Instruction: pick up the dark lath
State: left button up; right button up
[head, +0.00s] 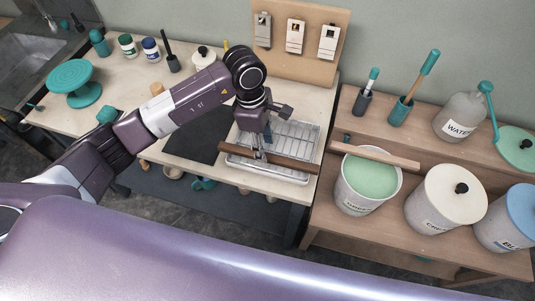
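The dark lath (295,163) is a long brown bar lying across the front part of a ribbed metal tray (305,140) on the pale table. My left gripper (261,153) points down at the lath's middle, with its fingertips at or very close to the wood. The fingers are small here and partly overlap the lath, so I cannot tell whether they are closed on it. My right gripper is not in view.
A lighter lath (376,156) lies across the green glaze bucket (370,182) to the right. Cream (445,199) and blue (510,215) buckets stand beyond it. A dark mat (200,137) lies left of the tray, and a tool board (300,62) stands behind it.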

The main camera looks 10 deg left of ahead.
aim_at(267, 153)
pick_arm(q)
jog(key=shift+d+f+p, duration=0.2)
jog(key=shift+f+p, duration=0.05)
jog(key=shift+f, duration=0.65)
jog(key=shift+d+f+p, duration=0.15)
jog(key=shift+f+p, duration=0.05)
jog(key=shift+f, duration=0.65)
grip_shut()
